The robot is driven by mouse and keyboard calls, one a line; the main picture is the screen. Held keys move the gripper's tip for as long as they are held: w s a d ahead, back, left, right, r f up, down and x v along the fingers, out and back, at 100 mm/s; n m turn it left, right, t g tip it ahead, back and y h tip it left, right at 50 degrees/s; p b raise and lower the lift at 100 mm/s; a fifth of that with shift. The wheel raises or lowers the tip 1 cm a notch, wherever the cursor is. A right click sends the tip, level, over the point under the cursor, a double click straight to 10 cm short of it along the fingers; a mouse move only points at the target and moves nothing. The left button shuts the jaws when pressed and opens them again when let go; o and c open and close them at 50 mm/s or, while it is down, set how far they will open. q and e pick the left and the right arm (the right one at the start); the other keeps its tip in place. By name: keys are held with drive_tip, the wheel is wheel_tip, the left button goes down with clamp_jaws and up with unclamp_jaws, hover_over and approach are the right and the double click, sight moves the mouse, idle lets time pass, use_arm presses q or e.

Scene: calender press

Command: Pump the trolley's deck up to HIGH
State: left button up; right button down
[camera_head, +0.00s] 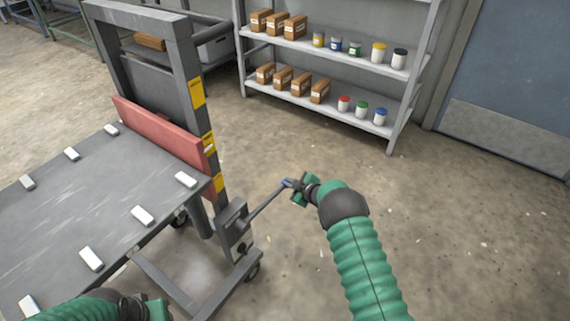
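The trolley's grey deck (100,190) fills the left side, and its near right corner is level in the picture with the lowest yellow label (218,183) on the mast. Two more yellow labels, a middle one (208,145) and a top one (196,93), sit above; their text is too small to read. A thin pump lever (265,205) rises to the right from a grey pump box (234,228) at the mast's foot. My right gripper (299,190) is at the lever's bluish tip; its grip is too small to tell. My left gripper (150,310) is partly cut off below the deck's near edge.
A red board (160,135) stands along the deck's far edge, and several white pads lie on the deck. A grey shelf (330,97) with boxes and jars stands behind. A blue door (520,75) is at the right. The floor (460,240) at right is clear.

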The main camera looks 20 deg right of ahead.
use_arm(q)
drive_tip(key=shift+s+a+f+b, duration=0.1)
drive_tip(key=shift+s+f+b, duration=0.05)
drive_tip(key=shift+f+b, duration=0.5)
use_arm(e)
wheel_tip(320, 180, down, 3)
drive_tip(key=shift+s+a, duration=0.15)
drive_tip(key=shift+s+f, duration=0.1)
drive_tip(key=shift+f, duration=0.05)
